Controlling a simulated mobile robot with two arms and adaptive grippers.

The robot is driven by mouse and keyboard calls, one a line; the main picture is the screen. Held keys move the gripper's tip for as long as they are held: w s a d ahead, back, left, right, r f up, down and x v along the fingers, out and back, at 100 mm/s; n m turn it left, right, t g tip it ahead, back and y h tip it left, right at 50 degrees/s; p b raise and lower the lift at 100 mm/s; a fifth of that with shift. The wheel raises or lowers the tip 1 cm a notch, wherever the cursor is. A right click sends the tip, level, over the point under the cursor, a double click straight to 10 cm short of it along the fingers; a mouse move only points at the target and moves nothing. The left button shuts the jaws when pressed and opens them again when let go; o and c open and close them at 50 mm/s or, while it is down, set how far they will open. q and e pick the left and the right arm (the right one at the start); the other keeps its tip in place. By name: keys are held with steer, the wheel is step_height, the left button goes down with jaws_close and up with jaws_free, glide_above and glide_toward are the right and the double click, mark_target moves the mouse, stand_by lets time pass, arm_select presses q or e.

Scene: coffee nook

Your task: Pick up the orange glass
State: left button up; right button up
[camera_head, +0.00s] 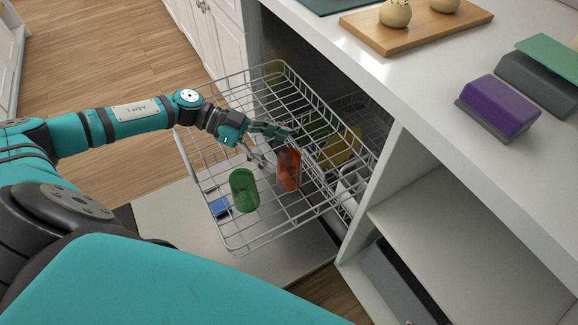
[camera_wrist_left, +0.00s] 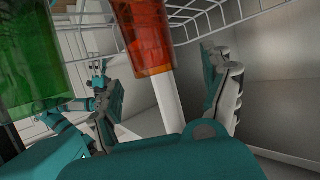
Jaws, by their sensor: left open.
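The orange glass (camera_head: 289,170) stands in the pulled-out dishwasher rack (camera_head: 232,252). In the left wrist view the orange glass (camera_wrist_left: 140,38) is at the top centre, between the lines of my two fingers. My left gripper (camera_head: 277,148) is open and empty, just behind and left of the orange glass in the head view. One finger reaches past the glass's upper edge, the other is at its left side. I cannot tell whether they touch it. My right gripper is not in view.
A green glass (camera_head: 244,190) stands left of the orange one, close to my gripper; it also shows in the left wrist view (camera_wrist_left: 35,50). A yellow item (camera_head: 342,147) lies deeper in the rack. The counter (camera_head: 400,95) overhangs at the right. Wire walls surround the glasses.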

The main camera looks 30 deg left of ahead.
mark_target(289, 158)
arm_select(q)
steer(key=x, duration=0.4)
steer(key=shift+s+a+f+b, duration=0.1)
steer(key=shift+s+f+b, duration=0.1)
steer(key=shift+s+b, duration=0.15)
steer(key=shift+w+d+f, duration=0.1)
steer(key=shift+w+d, duration=0.05)
steer(key=shift+d, duration=0.15)
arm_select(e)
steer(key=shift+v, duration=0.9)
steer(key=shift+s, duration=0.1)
arm_select(q)
steer(key=c, duration=1.5)
steer(key=shift+o, duration=0.2)
